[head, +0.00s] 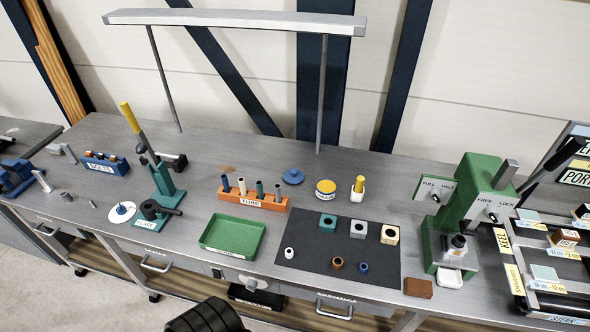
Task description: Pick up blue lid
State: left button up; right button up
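The blue lid (292,176) is a round disc with a small raised knob. It lies on the grey steel workbench (350,200), behind and to the right of the orange tube rack. A yellow-topped round tin (326,189) with a label band stands just to its right, apart from it. Nothing touches the lid or covers it in the head view. Neither of my grippers can be made out in this view.
The orange rack (252,202) holds several tubes. A green tray (232,236) and a dark mat (340,252) with small blocks and rings lie in front. A teal lever press (160,190) stands left, a green machine (470,215) right. A lamp frame (235,20) spans the back.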

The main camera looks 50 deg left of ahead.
aim_at(293, 176)
jog(key=u, duration=0.6)
jog(key=i, duration=0.75)
jog(key=u, duration=0.85)
